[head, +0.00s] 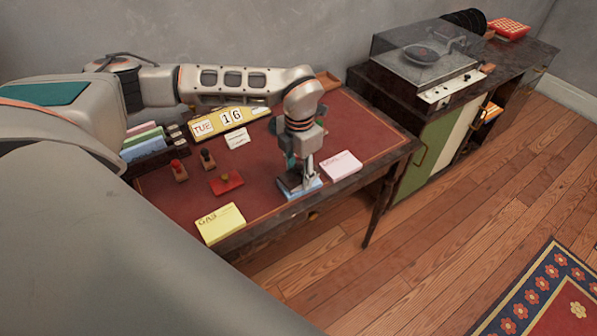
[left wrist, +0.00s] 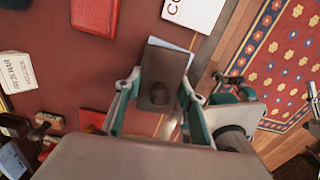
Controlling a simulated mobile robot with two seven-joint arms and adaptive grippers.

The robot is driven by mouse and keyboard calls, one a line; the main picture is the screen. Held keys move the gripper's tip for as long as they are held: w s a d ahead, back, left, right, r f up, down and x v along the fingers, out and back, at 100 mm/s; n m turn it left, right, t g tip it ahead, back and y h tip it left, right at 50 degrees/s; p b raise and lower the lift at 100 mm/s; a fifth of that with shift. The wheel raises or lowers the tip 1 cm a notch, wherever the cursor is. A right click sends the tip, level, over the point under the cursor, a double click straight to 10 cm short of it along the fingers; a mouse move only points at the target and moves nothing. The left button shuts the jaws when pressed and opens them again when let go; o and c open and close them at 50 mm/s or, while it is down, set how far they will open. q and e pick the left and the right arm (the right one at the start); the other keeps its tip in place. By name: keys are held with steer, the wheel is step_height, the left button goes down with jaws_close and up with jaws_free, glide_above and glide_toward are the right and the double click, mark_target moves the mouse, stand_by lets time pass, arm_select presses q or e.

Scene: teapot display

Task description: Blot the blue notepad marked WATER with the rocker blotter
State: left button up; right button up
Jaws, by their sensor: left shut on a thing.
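The blue notepad (head: 313,188) lies near the desk's front edge, mostly covered, so its lettering is hidden. A pale blue edge of it (left wrist: 183,47) shows past the blotter in the left wrist view. My left gripper (head: 299,172) is shut on the rocker blotter (left wrist: 160,70), a dark brown block with a round knob. It holds the blotter right over the notepad; I cannot tell if they touch. In the left wrist view, what looks like my right gripper (left wrist: 235,92) is off the desk's front edge, partly hidden, its fingers unclear.
A pink notepad (head: 341,165) lies close on the right, a yellow notepad (head: 220,223) at the front left. A red flat item (head: 226,184) and two stamps (head: 179,171) are left of the blotter. The calendar (head: 220,122) stands behind. Bare desk (head: 365,125) shows at the back right.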

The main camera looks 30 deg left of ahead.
arm_select(q)
steer(key=shift+s+f, duration=0.1)
arm_select(e)
steer(key=shift+w, duration=0.15)
steer(key=shift+w+r, duration=0.3)
steer(key=shift+r, duration=0.15)
arm_select(q)
steer(key=shift+d+g+p, duration=0.1)
steer(key=shift+g+p, duration=0.2)
steer(key=shift+g, duration=0.1)
arm_select(e)
steer(key=shift+r, duration=0.2)
arm_select(q)
steer(key=shift+w+g+p, duration=0.25)
steer(key=shift+g+p, duration=0.1)
steer(key=shift+g, duration=0.05)
arm_select(e)
steer(key=shift+s+r, duration=0.2)
steer(key=shift+s, duration=0.1)
arm_select(q)
steer(key=shift+g+y, duration=0.3)
steer(key=shift+y, duration=0.1)
arm_select(e)
steer(key=shift+r, duration=0.2)
steer(key=shift+w+r, duration=0.1)
steer(key=shift+w, duration=0.1)
